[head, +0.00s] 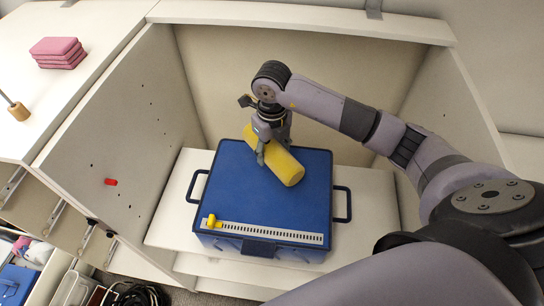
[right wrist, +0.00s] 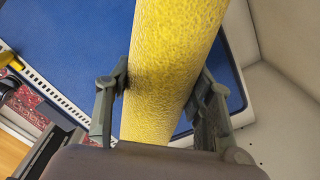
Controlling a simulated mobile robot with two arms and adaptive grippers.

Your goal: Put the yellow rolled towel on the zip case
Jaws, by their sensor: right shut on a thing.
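The yellow rolled towel (head: 286,166) is a thick cylinder over the back middle of the blue zip case (head: 237,195). My right gripper (head: 261,155) is shut on the towel, with a finger on each side of it. In the right wrist view the towel (right wrist: 170,65) runs between the two fingers (right wrist: 160,95), with the blue case (right wrist: 85,40) behind it. I cannot tell whether the towel touches the case top. The case has a black handle on each side and stands on a white shelf. My left gripper is not in view.
A yellow slider on a white slotted strip (head: 265,233) lies along the case's front edge. White cabinet walls (head: 115,140) enclose the case at the left, back and right. A pink folded stack (head: 58,52) sits on the left white top. An open drawer (head: 60,285) with several items is at lower left.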

